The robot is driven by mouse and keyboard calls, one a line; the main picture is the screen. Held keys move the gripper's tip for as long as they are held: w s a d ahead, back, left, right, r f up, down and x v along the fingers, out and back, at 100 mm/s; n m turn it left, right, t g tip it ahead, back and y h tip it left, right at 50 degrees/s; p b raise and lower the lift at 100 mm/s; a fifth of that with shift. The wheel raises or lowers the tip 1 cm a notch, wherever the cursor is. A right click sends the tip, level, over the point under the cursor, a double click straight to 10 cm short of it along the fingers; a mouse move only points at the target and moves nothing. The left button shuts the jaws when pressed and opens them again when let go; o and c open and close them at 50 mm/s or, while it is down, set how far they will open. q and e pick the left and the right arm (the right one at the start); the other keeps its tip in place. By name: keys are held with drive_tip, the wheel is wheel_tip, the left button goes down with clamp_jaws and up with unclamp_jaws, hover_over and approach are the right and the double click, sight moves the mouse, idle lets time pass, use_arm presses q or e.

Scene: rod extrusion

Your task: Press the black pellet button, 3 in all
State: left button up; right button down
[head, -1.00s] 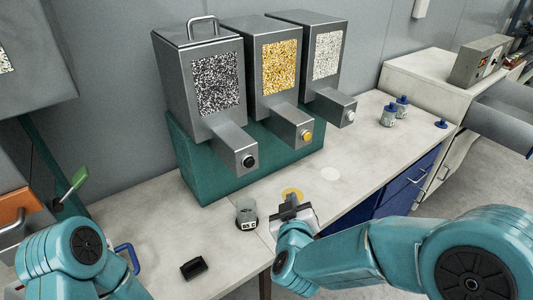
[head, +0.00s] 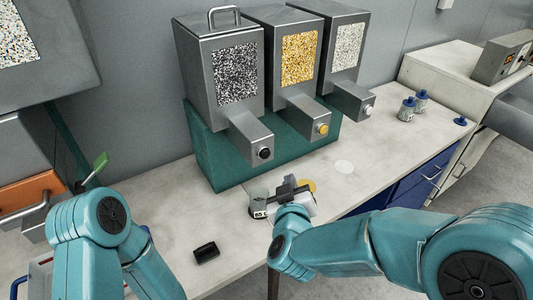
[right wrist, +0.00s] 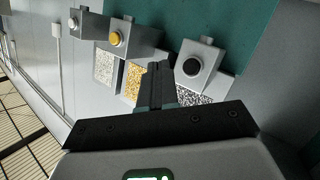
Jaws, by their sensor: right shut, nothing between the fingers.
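The black pellet button (head: 265,153) is on the front end of the spout of the left dispenser (head: 220,75), which has a speckled black-and-white window. It also shows in the right wrist view (right wrist: 192,66). My right gripper (head: 287,186) is shut and empty, below and slightly right of the button, apart from it. In the right wrist view its fingertips (right wrist: 158,68) point between the black and yellow buttons. A grey labelled cup (head: 259,206) stands on the bench below the black spout, partly hidden by my right gripper. My left arm shows at lower left; its gripper is out of view.
The yellow button (head: 322,129) and white button (head: 368,110) are on the neighbouring dispensers. A teal stand (head: 215,168) holds all three. A small black block (head: 206,252) lies at the bench front. Blue-capped bottles (head: 407,109) stand at right. A yellow disc (head: 308,185) lies behind my gripper.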

sight(265, 154)
drive_tip(key=w+a+p, duration=0.1)
drive_tip(key=w+a, duration=0.3)
drive_tip(key=w, duration=0.2)
drive_tip(key=shift+p, duration=0.3)
drive_tip(key=shift+a, duration=0.15)
idle(1.7)
drive_tip(key=shift+w+a, duration=0.15)
drive_tip(key=shift+w, duration=0.15)
